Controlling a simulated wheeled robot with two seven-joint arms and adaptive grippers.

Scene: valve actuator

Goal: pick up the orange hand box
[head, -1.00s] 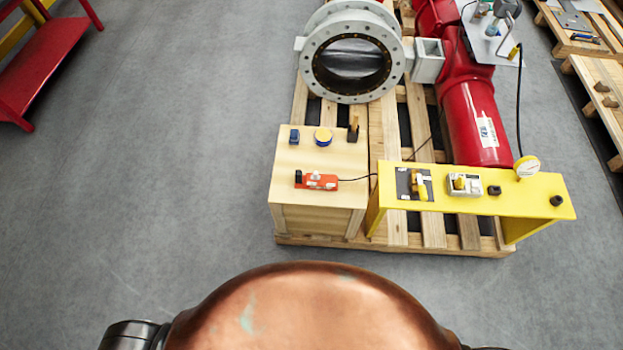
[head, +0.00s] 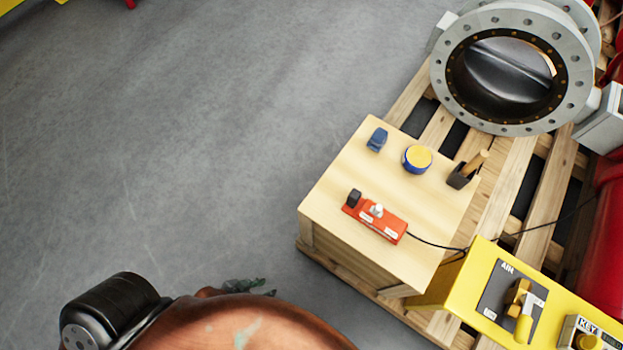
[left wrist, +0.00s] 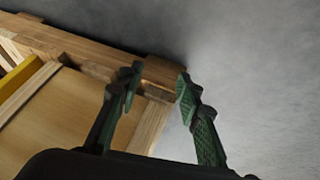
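The orange hand box (head: 376,217) lies on top of a light wooden crate (head: 335,185), with a black knob at its left end, a silver button on top and a black cable leaving its right end. My left gripper (head: 250,287) barely shows in the head view, beyond my copper-coloured body, below and left of the crate and apart from the box. In the left wrist view its two green-padded fingers (left wrist: 158,82) are spread apart with nothing between them. The hand box is not seen in that view. My right gripper is out of view.
On the crate also stand a blue block (head: 377,139), a blue and yellow round tin (head: 417,158) and a dark holder with a wooden handle (head: 466,170). A yellow control panel (head: 462,290) stands right of it. A large flanged valve (head: 440,75) is behind. Grey floor at left is clear.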

